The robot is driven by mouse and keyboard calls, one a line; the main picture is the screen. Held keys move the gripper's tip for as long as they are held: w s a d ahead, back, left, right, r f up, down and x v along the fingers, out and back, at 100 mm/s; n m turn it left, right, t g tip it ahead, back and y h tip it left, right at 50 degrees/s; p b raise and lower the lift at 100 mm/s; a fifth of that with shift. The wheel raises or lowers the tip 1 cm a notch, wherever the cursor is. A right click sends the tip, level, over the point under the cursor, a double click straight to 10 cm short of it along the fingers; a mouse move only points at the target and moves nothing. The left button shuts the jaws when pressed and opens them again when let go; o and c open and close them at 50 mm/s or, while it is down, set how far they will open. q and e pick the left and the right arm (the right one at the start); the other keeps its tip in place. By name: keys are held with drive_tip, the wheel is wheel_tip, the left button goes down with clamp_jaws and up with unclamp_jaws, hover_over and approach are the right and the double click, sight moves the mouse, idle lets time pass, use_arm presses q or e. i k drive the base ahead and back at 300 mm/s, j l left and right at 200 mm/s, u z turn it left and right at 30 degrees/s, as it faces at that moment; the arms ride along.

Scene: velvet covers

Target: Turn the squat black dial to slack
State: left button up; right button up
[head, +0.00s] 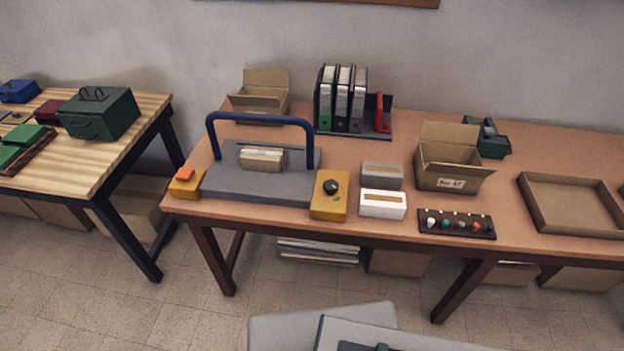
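The squat black dial (330,187) sits on top of a yellow box (329,208) near the front edge of the brown table. A small dark mark shows on the box just below the dial, too small to read. I cannot tell which setting the dial points to. The yellow box stands at the right end of a grey base plate (228,186) with a blue hoop handle (260,120). Neither of my grippers is in view, and nothing touches the dial.
An orange button (185,174) on a yellow block is left of the plate. A white box (383,204) and a grey box (382,175) stand right of the dial. A dark strip with several coloured knobs (457,223) lies farther right. An open carton (447,165) stands behind it.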

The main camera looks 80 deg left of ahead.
sight(330, 186)
drive_tip(key=u, duration=2.65)
